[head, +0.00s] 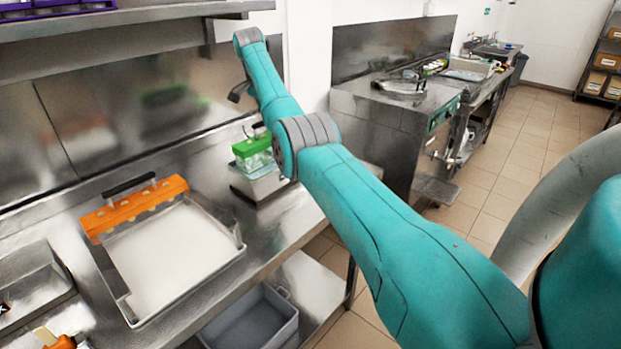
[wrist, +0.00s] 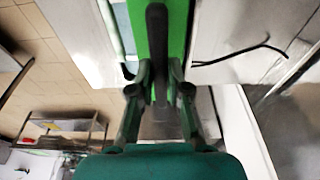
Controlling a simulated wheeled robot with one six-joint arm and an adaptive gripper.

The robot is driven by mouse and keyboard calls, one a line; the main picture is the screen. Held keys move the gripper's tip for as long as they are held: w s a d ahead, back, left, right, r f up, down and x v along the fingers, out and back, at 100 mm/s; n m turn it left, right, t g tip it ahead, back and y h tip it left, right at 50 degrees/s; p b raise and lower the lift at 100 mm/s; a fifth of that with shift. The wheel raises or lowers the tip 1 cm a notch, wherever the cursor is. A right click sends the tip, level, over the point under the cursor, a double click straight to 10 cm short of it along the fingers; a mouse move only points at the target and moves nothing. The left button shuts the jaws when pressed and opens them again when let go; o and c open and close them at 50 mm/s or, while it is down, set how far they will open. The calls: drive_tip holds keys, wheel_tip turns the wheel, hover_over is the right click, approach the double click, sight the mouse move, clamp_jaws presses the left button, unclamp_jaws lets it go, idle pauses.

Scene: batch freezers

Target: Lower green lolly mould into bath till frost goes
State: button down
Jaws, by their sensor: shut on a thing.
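The green lolly mould (head: 251,146) is in the head view, left of my arm's elbow. It also shows in the wrist view (wrist: 178,28). My gripper (wrist: 159,88) is shut on the mould's black handle (wrist: 157,45). In the head view my arm hides much of the grip. The mould sits at the top of a clear-sided bath (head: 259,163); I cannot tell how deep its lower part reaches. Its underside and any frost on it are not clear. The bath stands on a steel base (head: 262,187).
An orange mould (head: 134,207) with a black handle lies across the back of a shallow tray (head: 236,247) of white material on the steel counter. A steel pan (head: 62,272) is at the left. A grey bin (head: 252,318) is below the counter. A shelf (head: 130,14) overhangs the back.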

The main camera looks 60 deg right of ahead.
drive_tip(key=shift+a+x, duration=0.2)
drive_tip(key=shift+x, duration=0.7)
drive_tip(key=shift+a+x, duration=0.2)
drive_tip(key=shift+x, duration=0.7)
drive_tip(key=shift+a+x, duration=0.15)
drive_tip(key=shift+x, duration=0.8)
drive_tip(key=shift+w+f, duration=0.1)
idle(5.2)
